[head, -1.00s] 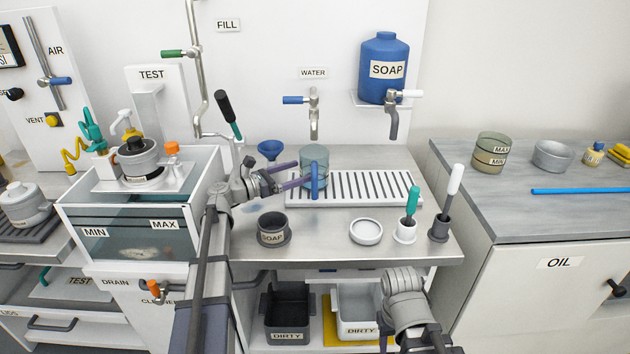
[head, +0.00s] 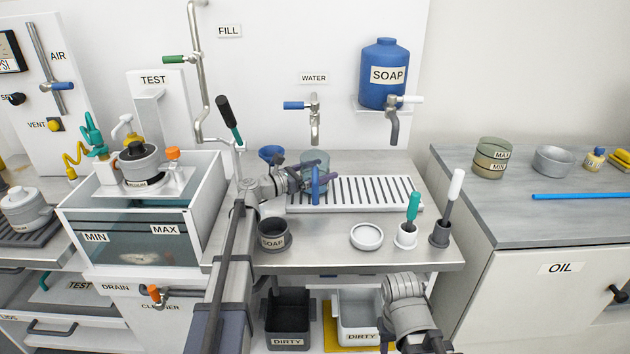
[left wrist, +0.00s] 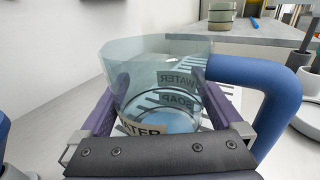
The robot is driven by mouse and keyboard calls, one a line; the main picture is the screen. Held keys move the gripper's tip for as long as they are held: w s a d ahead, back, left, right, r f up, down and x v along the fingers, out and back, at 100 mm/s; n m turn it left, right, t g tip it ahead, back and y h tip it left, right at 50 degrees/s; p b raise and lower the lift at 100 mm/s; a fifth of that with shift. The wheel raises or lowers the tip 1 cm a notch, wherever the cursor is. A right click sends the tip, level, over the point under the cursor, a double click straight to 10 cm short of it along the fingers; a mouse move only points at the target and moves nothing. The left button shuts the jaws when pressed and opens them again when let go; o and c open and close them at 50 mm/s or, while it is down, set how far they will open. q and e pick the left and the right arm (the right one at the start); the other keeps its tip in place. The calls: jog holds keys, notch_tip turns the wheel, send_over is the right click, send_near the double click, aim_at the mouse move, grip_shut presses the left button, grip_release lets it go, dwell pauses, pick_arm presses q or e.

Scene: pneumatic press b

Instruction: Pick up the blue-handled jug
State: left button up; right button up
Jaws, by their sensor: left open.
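The clear jug (head: 318,159) with the blue handle (head: 315,187) stands upright at the left end of the slatted drain grate (head: 370,190). My left gripper (head: 306,177) is open and reaches in from the left at the jug. In the left wrist view the jug (left wrist: 150,70) sits between the two purple fingers of the left gripper (left wrist: 158,100), one on each side of its body. The blue handle (left wrist: 275,85) loops outside the right finger. Contact of the fingers with the glass is not clear. Only links of my right arm show; its gripper is out of view.
A blue funnel (head: 270,153) stands behind my left gripper. A dark SOAP pot (head: 272,233), a white dish (head: 366,236) and two upright brushes in holders (head: 405,235) stand along the counter front. The water tap (head: 314,120) hangs above and behind the jug.

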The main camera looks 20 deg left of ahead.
pick_arm(q)
jog(key=c, duration=1.1)
jog(key=shift+o, duration=0.2)
jog(key=shift+r, duration=0.1)
